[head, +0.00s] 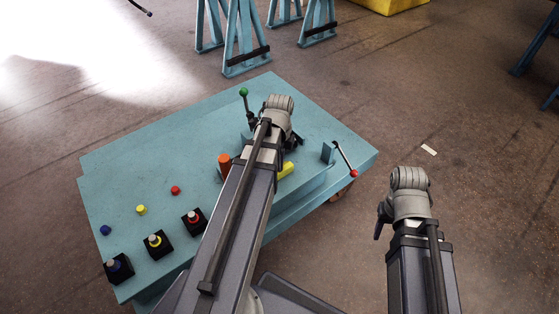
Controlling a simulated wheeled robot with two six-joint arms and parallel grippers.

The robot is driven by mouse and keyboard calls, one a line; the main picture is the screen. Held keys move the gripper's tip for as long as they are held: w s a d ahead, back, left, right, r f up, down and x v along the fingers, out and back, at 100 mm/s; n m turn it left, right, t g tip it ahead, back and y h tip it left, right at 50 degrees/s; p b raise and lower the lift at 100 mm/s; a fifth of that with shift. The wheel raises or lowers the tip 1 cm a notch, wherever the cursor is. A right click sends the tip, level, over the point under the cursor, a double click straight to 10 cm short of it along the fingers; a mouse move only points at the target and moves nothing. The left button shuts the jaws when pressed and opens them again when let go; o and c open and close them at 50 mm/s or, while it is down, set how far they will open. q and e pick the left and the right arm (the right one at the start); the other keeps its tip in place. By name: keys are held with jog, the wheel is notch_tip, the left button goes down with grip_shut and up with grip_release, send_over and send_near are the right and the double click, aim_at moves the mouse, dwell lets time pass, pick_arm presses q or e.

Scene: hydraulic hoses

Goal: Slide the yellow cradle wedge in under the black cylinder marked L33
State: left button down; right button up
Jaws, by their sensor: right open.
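A yellow piece (286,170), which looks like the cradle wedge, lies on the blue-green bench top and is partly hidden behind my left arm. I cannot make out a black cylinder marked L33; my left arm covers the middle of the bench. My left gripper (296,139) is over the bench beyond the yellow piece, mostly hidden by its own wrist, so its jaws cannot be read. My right gripper (382,219) is open, off the bench's right side above the floor, apart from the yellow piece.
The bench (130,170) carries an orange cylinder (225,164), a green-knobbed lever (245,100), a red-knobbed lever (345,158), black blocks with coloured rings (158,244), and blue, yellow and red caps (141,209). Blue trestles (243,45) stand behind. The bench's upper left is clear.

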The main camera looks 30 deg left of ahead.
pick_arm(q)
jog(key=shift+w+a, duration=0.1)
jog(key=shift+w+a, duration=0.25)
jog(key=shift+a, duration=0.35)
jog(key=shift+w+a, duration=0.25)
jog(key=shift+a, duration=0.35)
jog(key=c, duration=0.7)
grip_release()
jog(key=shift+r, duration=0.1)
notch_tip(320, 180, up, 8)
jog(key=p, duration=0.8)
jog(key=shift+f, duration=0.2)
